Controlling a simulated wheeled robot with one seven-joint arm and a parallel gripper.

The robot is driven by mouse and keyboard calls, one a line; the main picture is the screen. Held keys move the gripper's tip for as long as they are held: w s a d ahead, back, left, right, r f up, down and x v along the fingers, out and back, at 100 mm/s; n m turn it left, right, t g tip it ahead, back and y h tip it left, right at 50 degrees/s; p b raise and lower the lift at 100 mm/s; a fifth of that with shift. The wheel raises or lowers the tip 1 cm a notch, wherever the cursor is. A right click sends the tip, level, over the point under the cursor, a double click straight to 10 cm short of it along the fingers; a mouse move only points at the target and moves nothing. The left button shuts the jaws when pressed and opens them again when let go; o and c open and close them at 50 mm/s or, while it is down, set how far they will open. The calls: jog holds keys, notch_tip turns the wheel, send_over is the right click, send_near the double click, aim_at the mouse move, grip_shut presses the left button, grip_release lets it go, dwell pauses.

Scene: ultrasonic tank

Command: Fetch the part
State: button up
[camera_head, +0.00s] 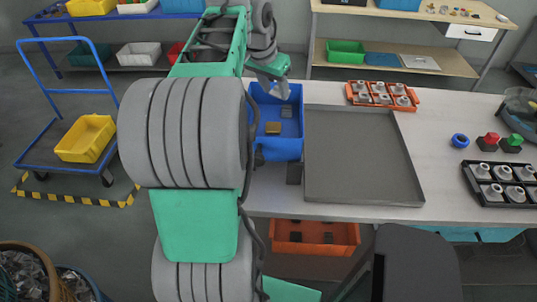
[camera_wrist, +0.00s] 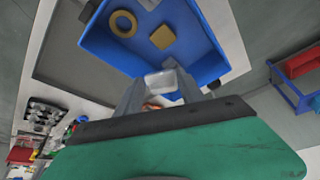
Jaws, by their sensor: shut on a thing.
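My gripper (camera_wrist: 160,85) is shut on a small pale grey part (camera_wrist: 159,80), which shows between the two fingers in the wrist view. The gripper's body hides much of the part's lower side. The blue bin (camera_wrist: 218,68) lies beyond the fingers in that view. In it are a yellow ring (camera_wrist: 123,24), a tan-yellow block (camera_wrist: 162,37) and a grey piece at the picture's top edge. In the head view my gripper (camera_head: 283,92) is over the far end of the blue bin (camera_head: 282,149), and the held part cannot be made out.
A grey tray (camera_head: 365,197) lies right of the bin on the table (camera_head: 440,135). An orange rack of grey parts (camera_head: 383,96) stands behind it. A black rack (camera_head: 500,185), a blue ring (camera_head: 460,140) and red and green buttons are at the right. A chair (camera_head: 420,265) stands in front.

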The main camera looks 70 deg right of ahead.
jog(key=o, duration=1.4)
jog(key=shift+o, duration=0.2)
jog(key=shift+r, duration=0.1)
jog(key=v, duration=0.7)
jog(key=shift+a+r+p, duration=0.2)
jog(key=shift+r+p, duration=0.1)
jog(key=shift+p, duration=0.05)
jog(key=shift+w, duration=0.1)
